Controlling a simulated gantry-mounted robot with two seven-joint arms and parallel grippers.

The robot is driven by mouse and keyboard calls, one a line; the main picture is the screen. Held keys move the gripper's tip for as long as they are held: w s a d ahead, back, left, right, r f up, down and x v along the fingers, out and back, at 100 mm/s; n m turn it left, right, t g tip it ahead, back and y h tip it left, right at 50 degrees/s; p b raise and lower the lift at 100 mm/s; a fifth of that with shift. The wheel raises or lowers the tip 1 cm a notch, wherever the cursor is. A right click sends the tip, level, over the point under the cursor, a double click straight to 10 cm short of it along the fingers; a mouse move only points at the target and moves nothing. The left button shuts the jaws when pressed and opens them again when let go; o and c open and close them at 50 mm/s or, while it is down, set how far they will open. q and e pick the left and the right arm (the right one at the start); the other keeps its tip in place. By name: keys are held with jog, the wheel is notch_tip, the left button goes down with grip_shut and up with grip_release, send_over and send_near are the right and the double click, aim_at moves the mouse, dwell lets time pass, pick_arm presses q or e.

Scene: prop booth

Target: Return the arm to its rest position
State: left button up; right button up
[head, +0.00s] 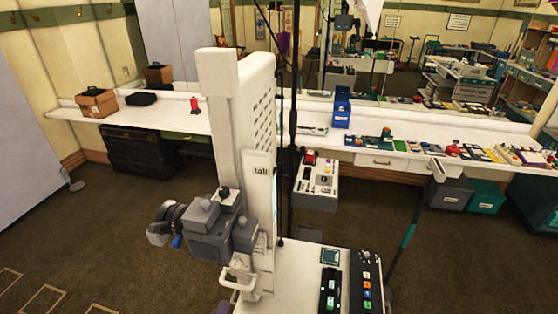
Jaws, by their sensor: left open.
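My left gripper (163,236) is low in the left half of the head view. It is dark grey, with a small blue part near its tip, and points left. It is open, with nothing seen between its fingers. It hangs over the dark brown floor, left of a tall white upright with a slotted side, and touches no object that I can see. My right gripper does not show in this view.
A long white counter (75,115) runs along the back wall. On it stand a cardboard box (97,103), a red item (194,106) and a blue bin (342,112). A white console (310,262) is at the bottom centre.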

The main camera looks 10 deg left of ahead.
pick_arm(q)
jog(key=s+a+f+m+g+y, duration=0.1)
jog(key=s+a+m+g+y, duration=0.1)
jog(key=s+m+g, duration=1.6)
jog(key=s+r+n+t+p, duration=0.4)
jog(key=s+r+p, duration=0.1)
jog(key=r+p, duration=0.7)
jog(key=shift+s+r+n+t+p, duration=0.15)
jog(key=shift+r+n+t+p, duration=0.05)
jog(key=shift+n+t+p, duration=0.2)
jog(key=shift+d, duration=0.1)
